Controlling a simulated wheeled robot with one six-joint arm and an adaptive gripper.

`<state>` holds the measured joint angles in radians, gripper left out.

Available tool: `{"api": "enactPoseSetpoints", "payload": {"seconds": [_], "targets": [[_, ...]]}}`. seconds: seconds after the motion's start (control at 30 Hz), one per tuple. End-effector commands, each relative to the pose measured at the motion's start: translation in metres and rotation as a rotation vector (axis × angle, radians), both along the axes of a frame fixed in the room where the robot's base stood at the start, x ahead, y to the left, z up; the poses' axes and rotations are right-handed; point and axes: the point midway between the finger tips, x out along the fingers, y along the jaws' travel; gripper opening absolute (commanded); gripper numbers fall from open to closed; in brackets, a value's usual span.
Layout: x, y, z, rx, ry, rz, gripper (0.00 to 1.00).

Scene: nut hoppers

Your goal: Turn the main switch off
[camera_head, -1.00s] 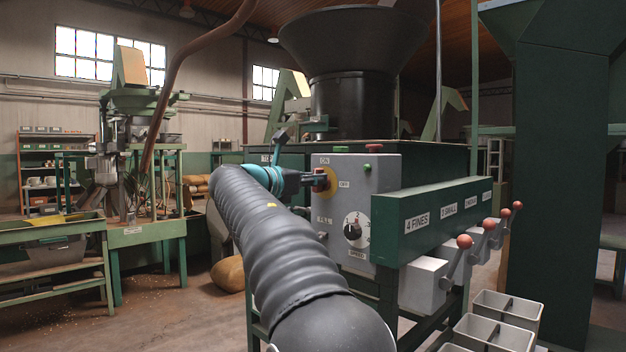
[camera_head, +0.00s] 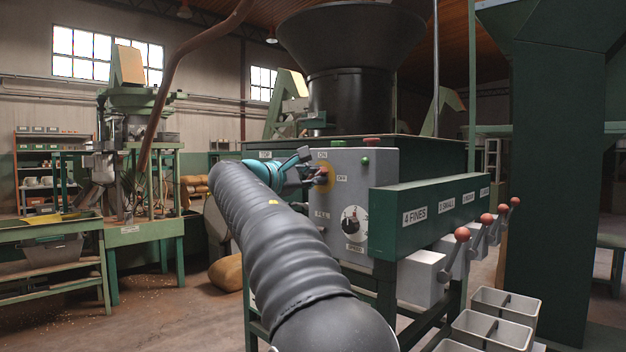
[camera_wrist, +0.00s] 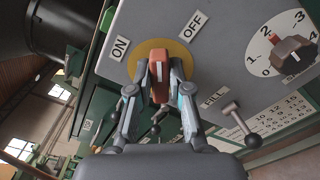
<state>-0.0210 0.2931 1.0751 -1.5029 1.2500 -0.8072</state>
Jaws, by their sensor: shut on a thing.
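The main switch is a red-orange handle (camera_wrist: 160,82) with a white mark, on a round yellow plate (camera_wrist: 147,50). In the wrist view its end points up, between the ON label (camera_wrist: 121,48) and the OFF label (camera_wrist: 192,27). My gripper (camera_wrist: 159,72) is shut on the handle, one finger on each side. In the head view my gripper (camera_head: 311,177) reaches the grey control panel (camera_head: 383,165) from the left and partly hides the switch and its plate (camera_head: 330,176).
Below the switch are a numbered speed dial (camera_head: 352,225) and a small toggle lever (camera_wrist: 233,112). Red and green buttons (camera_head: 371,142) sit on top of the panel. Ball-ended levers (camera_head: 462,235) stick out to the right. Open bins (camera_head: 505,305) stand at lower right.

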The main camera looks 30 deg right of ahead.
Motion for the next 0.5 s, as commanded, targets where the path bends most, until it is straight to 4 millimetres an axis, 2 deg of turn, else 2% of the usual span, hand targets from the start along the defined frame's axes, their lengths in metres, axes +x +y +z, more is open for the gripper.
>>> {"api": "enactPoseSetpoints", "payload": {"seconds": [0.5], "targets": [[-0.0022,-0.0011,-0.0081,0.151,-0.411,-0.002,0.00]]}}
